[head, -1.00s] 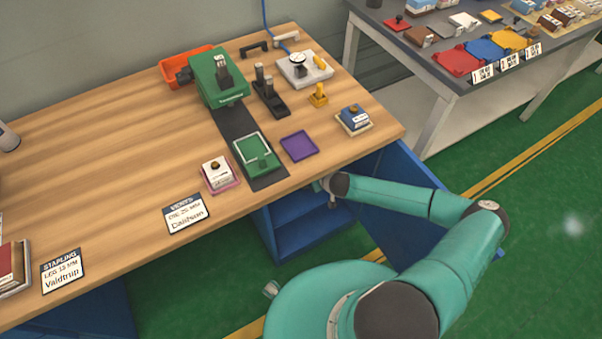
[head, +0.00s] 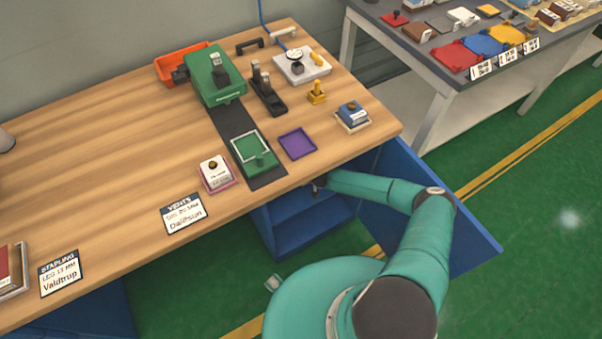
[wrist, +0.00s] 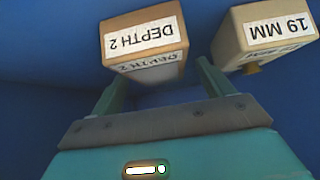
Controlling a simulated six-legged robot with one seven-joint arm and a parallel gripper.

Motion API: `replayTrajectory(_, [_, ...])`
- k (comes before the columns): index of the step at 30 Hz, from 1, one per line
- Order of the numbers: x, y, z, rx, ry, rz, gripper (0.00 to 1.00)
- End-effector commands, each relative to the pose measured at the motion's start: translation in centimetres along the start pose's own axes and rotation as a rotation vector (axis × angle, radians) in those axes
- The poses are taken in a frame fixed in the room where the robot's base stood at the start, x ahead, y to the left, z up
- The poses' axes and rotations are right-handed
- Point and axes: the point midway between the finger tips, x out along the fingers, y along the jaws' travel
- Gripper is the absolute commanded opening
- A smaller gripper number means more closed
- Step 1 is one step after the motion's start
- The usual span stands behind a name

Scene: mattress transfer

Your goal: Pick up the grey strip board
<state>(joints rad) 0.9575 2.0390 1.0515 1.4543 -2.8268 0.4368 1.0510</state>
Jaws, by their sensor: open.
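I cannot pick out a grey strip board for certain in either view. My gripper (wrist: 160,75) is open in the wrist view, with a finger on each side. A tan block labelled "DEPTH 2" (wrist: 146,45) lies ahead of the fingers, its lower face near the gap between them. A second tan block labelled "19 MM" (wrist: 270,35) is to its right, beyond the right finger. Nothing is visibly held.
The blue cabinet (head: 300,232) stands open under the wooden table (head: 100,150), its door (head: 430,215) swung out to the right. A dark strip (head: 235,122) runs across the tabletop from the green press (head: 215,80). A grey table (head: 430,60) stands at the back right.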

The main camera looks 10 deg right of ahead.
Motion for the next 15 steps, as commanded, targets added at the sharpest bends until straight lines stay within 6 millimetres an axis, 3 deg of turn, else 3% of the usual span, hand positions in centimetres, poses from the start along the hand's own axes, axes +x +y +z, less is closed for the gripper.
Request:
replayTrajectory(4, [1.6,0.0,-0.1,-0.001,0.0,0.001,0.8])
replayTrajectory(12, [1.9,0.0,-0.1,0.001,0.001,0.0,0.8])
replayTrajectory(15, [1.9,0.0,-0.1,0.001,0.0,0.0,0.62])
